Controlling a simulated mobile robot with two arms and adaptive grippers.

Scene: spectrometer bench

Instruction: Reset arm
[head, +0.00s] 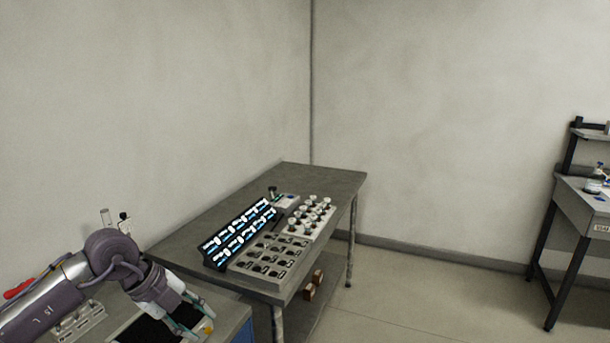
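My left arm comes in from the lower left, and its gripper (201,324) hangs over the near bench at the bottom of the head view. Its two fingers point down and to the right, with a gap between them. I see nothing held in that gap, though the tips are close to the picture's bottom edge. My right arm and gripper do not show.
A grey table (330,177) against the wall carries a black rack with blue-lit slots (238,235), a pale tray with dark recesses (270,262) and a holder with several white-capped vials (313,214). Open floor (430,290) lies between it and another bench (585,208) at right.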

